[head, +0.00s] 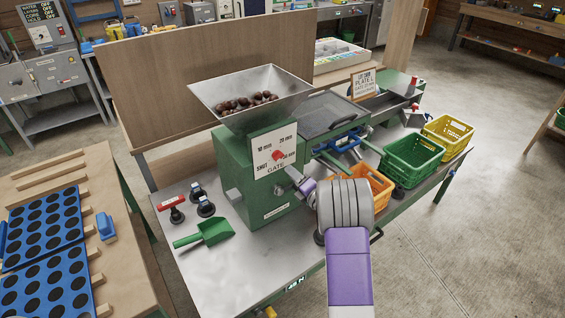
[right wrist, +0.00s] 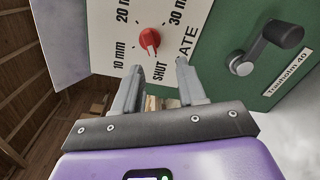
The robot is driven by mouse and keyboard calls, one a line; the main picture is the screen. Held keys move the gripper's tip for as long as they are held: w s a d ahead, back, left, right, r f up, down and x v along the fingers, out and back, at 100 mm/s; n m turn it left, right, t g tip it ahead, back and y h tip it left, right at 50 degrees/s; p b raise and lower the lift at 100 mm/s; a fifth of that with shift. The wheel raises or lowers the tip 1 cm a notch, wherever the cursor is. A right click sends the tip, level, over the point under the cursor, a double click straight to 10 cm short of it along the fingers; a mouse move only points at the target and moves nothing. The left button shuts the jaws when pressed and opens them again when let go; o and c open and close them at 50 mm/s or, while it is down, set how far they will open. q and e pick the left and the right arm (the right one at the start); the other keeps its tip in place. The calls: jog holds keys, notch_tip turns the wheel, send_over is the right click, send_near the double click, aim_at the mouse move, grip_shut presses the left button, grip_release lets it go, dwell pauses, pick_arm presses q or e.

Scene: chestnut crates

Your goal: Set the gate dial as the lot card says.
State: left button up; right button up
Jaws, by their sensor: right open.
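The gate dial is a red knob (right wrist: 149,40) on a white plate (head: 265,172) fixed to the green machine (head: 232,170). The plate is marked 10 mm, 20 mm, 30 mm and SHUT. In the right wrist view the knob's narrow end seems to point toward SHUT. My right gripper (right wrist: 160,68) is open and empty, its fingertips just short of the knob, which lies ahead between and beyond them. It also shows in the head view (head: 296,178) in front of the plate. The lot card (head: 363,84) stands behind; its small print is hard to read. My left gripper is out of view.
A steel hopper (head: 250,92) with chestnuts tops the machine. A dark crank handle (right wrist: 265,45) sits beside the dial plate. Orange (head: 372,186), green (head: 412,160) and yellow (head: 447,137) crates stand right. A green scoop (head: 208,232) and several dark-based tools lie left on the bench.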

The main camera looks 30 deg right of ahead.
aim_at(280, 158)
jog(key=shift+n+y, duration=0.3)
jog(key=shift+n, duration=0.4)
jog(key=w, duration=0.2)
jog(key=w+r, duration=0.1)
jog(key=w, duration=0.2)
jog(key=w+b, duration=0.1)
jog(key=w, duration=0.1)
jog(key=shift+w+a+r, duration=0.1)
jog(key=shift+w+r, duration=0.1)
jog(key=shift+w, duration=0.1)
grip_shut()
